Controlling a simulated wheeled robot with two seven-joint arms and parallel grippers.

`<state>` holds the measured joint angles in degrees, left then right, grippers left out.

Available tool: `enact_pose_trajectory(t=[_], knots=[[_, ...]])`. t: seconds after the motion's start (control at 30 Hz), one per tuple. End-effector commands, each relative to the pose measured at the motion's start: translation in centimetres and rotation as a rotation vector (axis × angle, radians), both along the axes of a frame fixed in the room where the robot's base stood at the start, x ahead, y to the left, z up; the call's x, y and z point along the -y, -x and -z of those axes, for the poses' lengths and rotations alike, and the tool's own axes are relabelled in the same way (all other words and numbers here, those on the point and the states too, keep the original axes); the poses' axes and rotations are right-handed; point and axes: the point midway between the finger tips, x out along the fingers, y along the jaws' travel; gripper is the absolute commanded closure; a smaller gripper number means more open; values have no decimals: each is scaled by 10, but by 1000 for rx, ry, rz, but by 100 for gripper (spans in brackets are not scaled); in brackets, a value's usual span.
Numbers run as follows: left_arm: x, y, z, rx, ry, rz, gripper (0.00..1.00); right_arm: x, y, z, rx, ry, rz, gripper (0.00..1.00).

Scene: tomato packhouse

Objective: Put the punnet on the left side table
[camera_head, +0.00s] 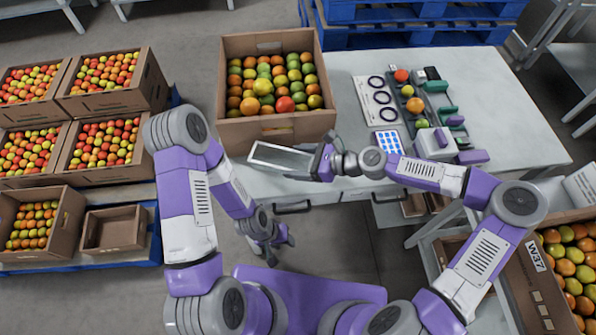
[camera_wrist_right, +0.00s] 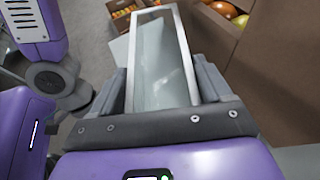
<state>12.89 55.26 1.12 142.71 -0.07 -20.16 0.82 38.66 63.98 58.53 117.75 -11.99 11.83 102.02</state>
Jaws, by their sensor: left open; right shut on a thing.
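The punnet (camera_head: 283,157) is a clear, shallow, long tray with a pale rim. My right gripper (camera_head: 322,164) is shut on its right end and holds it in front of the big tomato crate, near the front edge of the white table (camera_head: 350,185). In the right wrist view the punnet (camera_wrist_right: 160,62) sits between the two fingers and looks empty. My left gripper (camera_head: 277,246) is open and empty, low over the floor, left of the table drawers. No side table on the left can be made out clearly; only pale table parts (camera_head: 40,6) show at the top left.
A cardboard crate of mixed tomatoes (camera_head: 277,127) stands on the white table's left end. A sorting station (camera_head: 425,110) is on its right. Several tomato crates and a small empty box (camera_head: 113,230) stand on blue pallets at the left. Crate W37 (camera_head: 535,285) is at lower right.

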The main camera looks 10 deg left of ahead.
Motion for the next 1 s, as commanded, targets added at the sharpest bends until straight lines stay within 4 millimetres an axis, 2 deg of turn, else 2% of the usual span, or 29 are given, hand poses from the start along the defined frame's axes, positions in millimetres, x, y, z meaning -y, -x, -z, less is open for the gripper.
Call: enact_pose_trajectory(t=[0.17,0.4,0.83,0.87,1.0], knots=[[0,0,6,0,0,0,57,0,0,16,-1,-1,2,50],[0,0,18,0,0,0,57,0,0,50,-1,-1,2,50],[0,0,18,0,0,0,57,0,0,55,-1,0,1,50],[0,0,18,0,0,0,57,0,0,55,0,0,1,19],[0,0,18,0,0,0,57,0,0,54,0,0,1,0]])
